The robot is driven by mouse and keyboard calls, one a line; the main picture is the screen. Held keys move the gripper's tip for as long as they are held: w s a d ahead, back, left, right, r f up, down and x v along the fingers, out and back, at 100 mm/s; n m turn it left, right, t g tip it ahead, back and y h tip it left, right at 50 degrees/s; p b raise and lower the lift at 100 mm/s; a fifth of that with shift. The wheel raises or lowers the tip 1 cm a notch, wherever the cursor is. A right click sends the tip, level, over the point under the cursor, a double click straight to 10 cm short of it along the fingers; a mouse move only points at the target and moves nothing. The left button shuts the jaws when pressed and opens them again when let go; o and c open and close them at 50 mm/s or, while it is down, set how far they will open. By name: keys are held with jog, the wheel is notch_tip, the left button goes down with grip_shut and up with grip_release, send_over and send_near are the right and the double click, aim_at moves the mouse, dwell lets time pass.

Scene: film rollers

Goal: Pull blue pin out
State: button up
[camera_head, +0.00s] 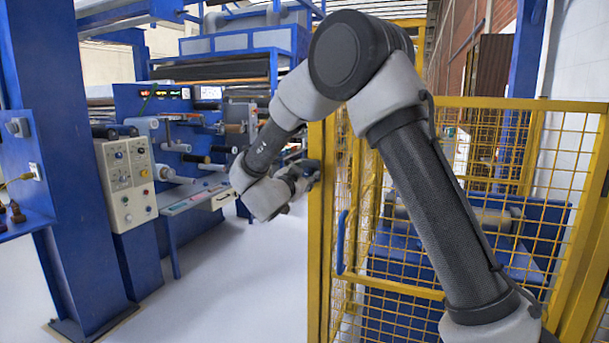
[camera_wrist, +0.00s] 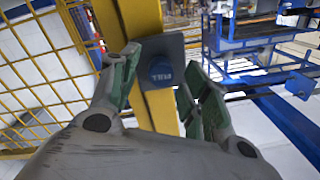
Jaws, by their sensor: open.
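The block is fixed to a yellow post (camera_wrist: 143,22). My gripper (camera_wrist: 158,76) is open, with one green-padded finger left of the pin and the other to its right. I see no contact between the fingers and the pin. In the head view my gripper (camera_head: 305,170) is by the yellow gate post (camera_head: 318,240), small and partly hidden by my arm; the pin cannot be made out there.
A yellow mesh fence (camera_head: 470,190) with a blue handle (camera_head: 342,242) stands at the right, with blue machinery behind it. A blue machine with a control panel (camera_head: 127,180) stands at the left. White floor (camera_head: 235,285) is clear between them.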

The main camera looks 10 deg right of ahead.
jog(key=shift+w+d, duration=0.3)
jog(key=shift+w, duration=0.1)
grip_shut()
jog(key=shift+v, duration=0.9)
grip_release()
jog(key=v, duration=1.2)
